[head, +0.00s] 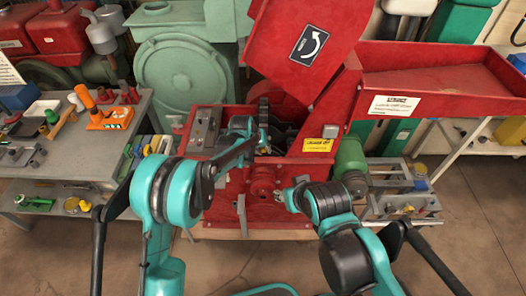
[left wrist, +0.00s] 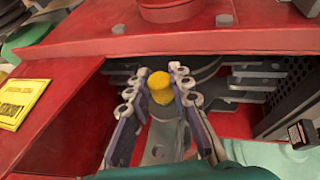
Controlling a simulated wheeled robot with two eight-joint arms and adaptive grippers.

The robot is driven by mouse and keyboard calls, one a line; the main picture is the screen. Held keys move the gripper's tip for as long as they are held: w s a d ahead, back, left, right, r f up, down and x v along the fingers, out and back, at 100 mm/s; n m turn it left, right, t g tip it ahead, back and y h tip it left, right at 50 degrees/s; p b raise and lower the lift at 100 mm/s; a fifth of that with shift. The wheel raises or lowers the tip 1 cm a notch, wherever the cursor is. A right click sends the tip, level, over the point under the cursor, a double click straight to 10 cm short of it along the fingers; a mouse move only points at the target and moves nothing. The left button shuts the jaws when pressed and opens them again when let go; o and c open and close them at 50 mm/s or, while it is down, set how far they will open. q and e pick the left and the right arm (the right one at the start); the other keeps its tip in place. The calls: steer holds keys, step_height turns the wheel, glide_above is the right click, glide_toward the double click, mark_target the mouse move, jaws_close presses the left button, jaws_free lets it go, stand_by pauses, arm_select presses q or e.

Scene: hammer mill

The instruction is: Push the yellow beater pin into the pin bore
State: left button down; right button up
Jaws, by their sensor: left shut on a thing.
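The yellow beater pin (left wrist: 161,88) is between the fingertips of my left gripper (left wrist: 160,84), which is shut on it. Its rounded yellow end faces the camera. Grey metal plates of the rotor (left wrist: 245,84) lie behind and beside it inside the red mill housing. The pin bore cannot be made out, so I cannot tell whether the pin is in it. In the head view my left gripper (head: 262,140) reaches into the mill opening. My right gripper (head: 291,198) is in front of the red mill's lower front; its fingers are too small to read.
The red mill (head: 308,172) has a raised lid (head: 290,75) above the opening and a red chute at the right. Red housing walls bound the opening closely. A grey workbench (head: 62,160) with tools stands left. A green motor (head: 350,158) sits right of the mill.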

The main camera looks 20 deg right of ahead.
arm_select(q)
steer(key=shift+w+d, duration=0.2)
steer(key=shift+w, duration=0.5)
steer(key=c, duration=1.3)
jaws_free()
steer(key=v, duration=1.2)
steer(key=shift+a, duration=0.1)
